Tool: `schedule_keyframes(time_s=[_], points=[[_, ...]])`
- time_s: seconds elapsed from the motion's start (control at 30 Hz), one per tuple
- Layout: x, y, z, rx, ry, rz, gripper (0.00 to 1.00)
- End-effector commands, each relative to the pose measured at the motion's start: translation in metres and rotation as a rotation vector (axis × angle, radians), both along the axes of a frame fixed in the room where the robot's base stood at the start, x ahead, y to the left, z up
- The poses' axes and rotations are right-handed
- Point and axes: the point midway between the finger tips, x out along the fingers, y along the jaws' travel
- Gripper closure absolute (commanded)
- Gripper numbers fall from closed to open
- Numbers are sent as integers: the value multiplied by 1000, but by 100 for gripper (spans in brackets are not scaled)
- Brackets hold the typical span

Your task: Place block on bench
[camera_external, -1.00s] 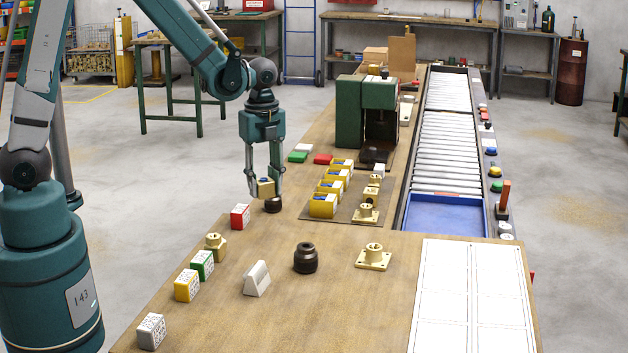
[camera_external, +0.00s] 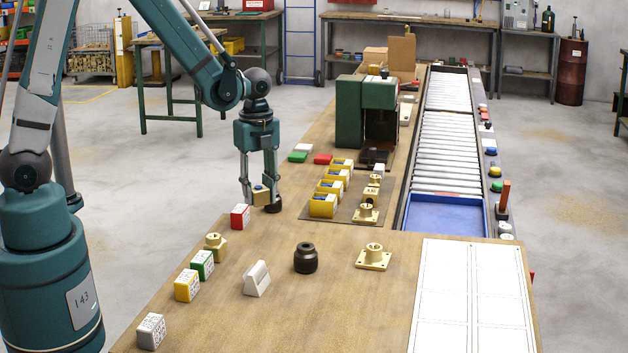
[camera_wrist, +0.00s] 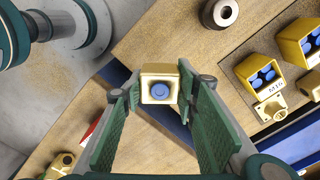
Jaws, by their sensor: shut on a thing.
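My gripper (camera_external: 259,198) is shut on a small brass block (camera_external: 260,193) with a blue round top. In the wrist view the block (camera_wrist: 160,88) sits between the two green-padded fingers, its blue disc facing the camera. In the external view my gripper holds it low near the left edge of the wooden bench (camera_external: 310,285), just behind the red-and-white block (camera_external: 241,216). A dark round part (camera_external: 273,206) is close to the right finger. I cannot tell whether the block touches the bench.
Green (camera_external: 202,264), yellow (camera_external: 187,285) and white (camera_external: 151,331) blocks and a brass fitting (camera_external: 215,243) line the bench's left edge. Yellow bins (camera_external: 323,205) stand to the right of my gripper, with a green machine (camera_external: 350,110) behind. Bare bench lies around the dark knob (camera_external: 306,257).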

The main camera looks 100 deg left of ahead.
Motion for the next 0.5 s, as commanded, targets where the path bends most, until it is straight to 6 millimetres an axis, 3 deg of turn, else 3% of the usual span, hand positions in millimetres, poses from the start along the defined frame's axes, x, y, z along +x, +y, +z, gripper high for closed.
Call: schedule_keyframes(time_s=[0.2, 0.5], points=[[0, 0, -25, 0, 0, 0, 93], [0, 0, -34, 0, 0, 0, 93]])
